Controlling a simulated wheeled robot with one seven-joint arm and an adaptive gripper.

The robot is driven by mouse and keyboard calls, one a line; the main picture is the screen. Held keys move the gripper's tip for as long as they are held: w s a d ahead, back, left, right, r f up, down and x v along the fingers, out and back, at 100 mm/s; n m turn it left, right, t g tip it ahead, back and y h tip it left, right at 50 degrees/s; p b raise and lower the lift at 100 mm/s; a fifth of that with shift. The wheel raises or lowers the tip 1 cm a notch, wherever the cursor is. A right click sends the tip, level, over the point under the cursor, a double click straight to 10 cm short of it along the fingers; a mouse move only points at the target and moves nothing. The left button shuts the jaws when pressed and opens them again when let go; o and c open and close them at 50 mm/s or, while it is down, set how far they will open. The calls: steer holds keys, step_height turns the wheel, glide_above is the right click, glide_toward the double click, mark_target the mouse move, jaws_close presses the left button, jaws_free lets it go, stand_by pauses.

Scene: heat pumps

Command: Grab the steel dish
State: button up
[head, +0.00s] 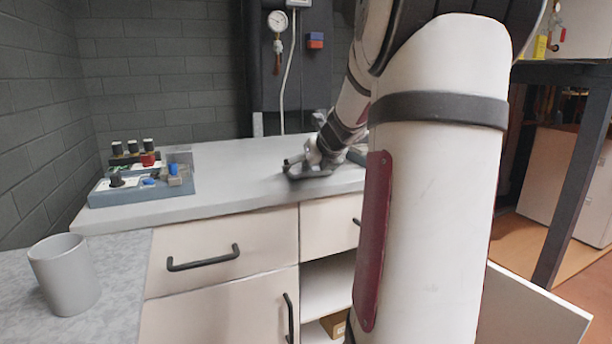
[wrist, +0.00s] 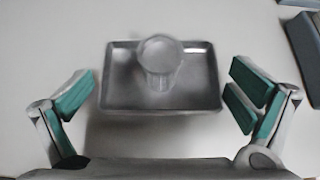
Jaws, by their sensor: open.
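A rectangular, shallow steel dish (wrist: 118,92) with a raised rim lies on the white worktop in the wrist view. A round, grey, cup-like metal thing (wrist: 160,62) stands in it, towards its far side. My gripper (wrist: 164,90) is open and empty, with green-padded fingers to the left and right of the dish. Clear gaps separate both fingers from the rim.
A blue-grey tray with knobs and fittings (head: 142,180) sits on the worktop's left. A dark-edged object (wrist: 305,45) lies right of the gripper. Worktop (head: 232,165) between the knob tray and gripper is clear.

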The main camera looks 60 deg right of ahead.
steer(key=c, duration=1)
steer(key=shift+r, duration=0.1)
steer(key=shift+c, duration=0.2)
